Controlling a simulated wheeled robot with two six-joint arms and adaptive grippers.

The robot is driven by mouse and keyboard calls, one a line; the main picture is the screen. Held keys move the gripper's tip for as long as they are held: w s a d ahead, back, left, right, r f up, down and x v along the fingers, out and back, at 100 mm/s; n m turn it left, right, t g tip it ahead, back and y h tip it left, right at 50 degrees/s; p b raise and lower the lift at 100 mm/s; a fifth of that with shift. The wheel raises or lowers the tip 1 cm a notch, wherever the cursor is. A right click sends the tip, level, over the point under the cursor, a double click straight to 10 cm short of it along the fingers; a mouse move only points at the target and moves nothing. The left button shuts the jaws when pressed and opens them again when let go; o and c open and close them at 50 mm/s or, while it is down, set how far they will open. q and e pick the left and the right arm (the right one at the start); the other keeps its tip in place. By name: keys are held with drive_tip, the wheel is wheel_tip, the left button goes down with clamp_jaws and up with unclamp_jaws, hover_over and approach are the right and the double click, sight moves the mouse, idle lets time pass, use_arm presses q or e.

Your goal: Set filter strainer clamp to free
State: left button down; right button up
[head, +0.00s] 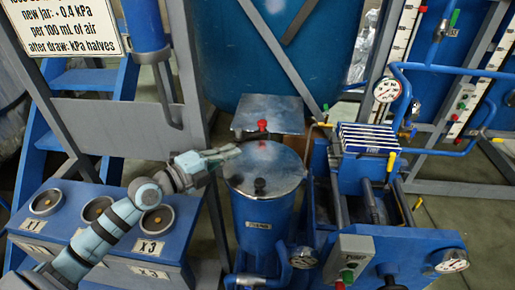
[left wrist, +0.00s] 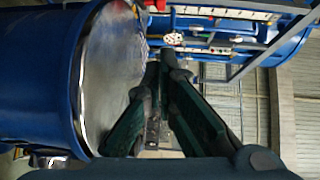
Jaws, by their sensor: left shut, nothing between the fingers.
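A blue cylindrical vessel (head: 264,222) with a round grey metal lid (head: 277,172) stands at the middle of the head view. It carries a small label that I cannot read clearly. A black knob sits on the lid and a red knob (head: 262,126) shows just behind it. I cannot tell which part is the strainer clamp. My left gripper (head: 236,151) is at the lid's left edge, shut and empty; contact is unclear. In the left wrist view its fingers (left wrist: 165,62) meet beside a blue drum (left wrist: 45,75) with a shiny rim. My right gripper is not in view.
A blue box with round sockets (head: 168,264) stands at left, under my left arm. A large blue tank (head: 270,50) rises behind.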

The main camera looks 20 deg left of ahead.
sight(260, 130)
use_arm(q)
drive_tip(key=shift+d+n, duration=0.15)
drive_tip(key=shift+n, duration=0.15)
drive_tip(key=b+x, duration=0.2)
drive_tip(key=x, duration=0.7)
drive_tip(key=shift+w+d, duration=0.25)
drive_tip(key=w+b, duration=0.1)
drive_tip(key=w, duration=0.1)
drive_tip(key=w+a+b, duration=0.1)
drive_tip(key=shift+w+a+f, duration=0.15)
drive_tip(key=shift+w+f, duration=0.1)
drive_tip(key=shift+w, duration=0.15)
drive_tip(key=shift+r, duration=0.1)
drive_tip(key=p, duration=0.1)
drive_tip(key=w+p, duration=0.1)
drive_tip(key=p, duration=0.1)
drive_tip(key=shift+w+a+r, duration=0.1)
drive_tip(key=shift+a+r, duration=0.05)
drive_tip(key=shift+r, duration=0.1)
drive_tip(key=shift+f, duration=0.3)
